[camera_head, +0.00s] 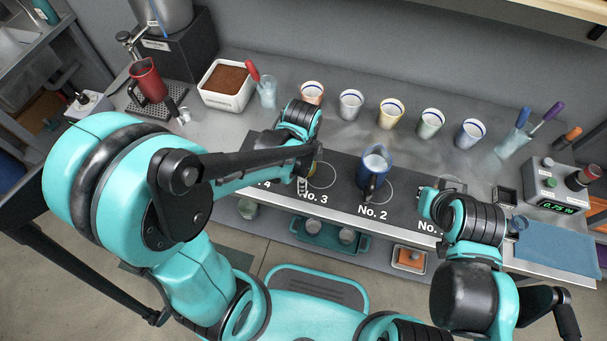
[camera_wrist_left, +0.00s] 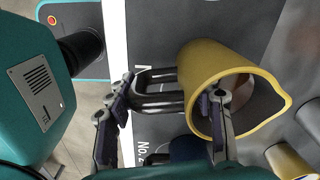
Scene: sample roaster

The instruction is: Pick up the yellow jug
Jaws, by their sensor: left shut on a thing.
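The yellow jug (camera_wrist_left: 207,65) fills the middle of the left wrist view. Its open rim and spout face right, and a black handle sticks out on its left side. My left gripper (camera_wrist_left: 167,108) is shut on the jug at the handle side; one finger overlaps the jug's opening in the picture. In the head view my left gripper (camera_head: 303,182) is at the No. 3 place on the dark mat, and my arm hides nearly all of the jug. My right gripper (camera_head: 428,203) is near the No. 1 label, its fingers mostly hidden by the wrist.
A blue jug (camera_head: 374,165) with a dark handle stands at No. 2, right of my left gripper. Several cups, including a yellow-toned one (camera_head: 390,115), line the back. A red jug (camera_head: 147,82) and a white bin (camera_head: 228,88) are at left. A scale (camera_head: 552,190) is at right.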

